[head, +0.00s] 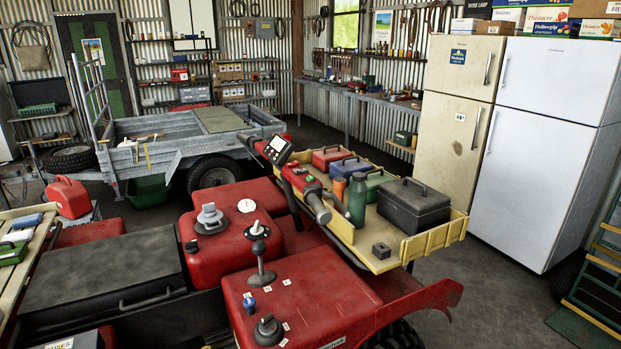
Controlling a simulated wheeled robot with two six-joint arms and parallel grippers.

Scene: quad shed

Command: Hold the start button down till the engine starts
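The red quad (310,290) fills the lower middle of the head view. Its handlebar (322,214) has a black grip pointing towards me, with a small display (277,146) at its far end. Red and dark switch parts (302,180) sit on the bar; I cannot make out which is the start button. On the red body are a blue key-like knob (249,303), a dark knob (268,328), a lever (262,262), a grey cap (210,217) and a round white gauge (246,205). Neither of my grippers shows.
A yellow tray (440,238) beyond the handlebar holds toolboxes, a green flask (357,200) and a small dark block (381,251). A black seat-like box (95,270) lies left. A trailer (150,145) stands behind; fridges (545,120) stand right. Floor shows between tray and fridges.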

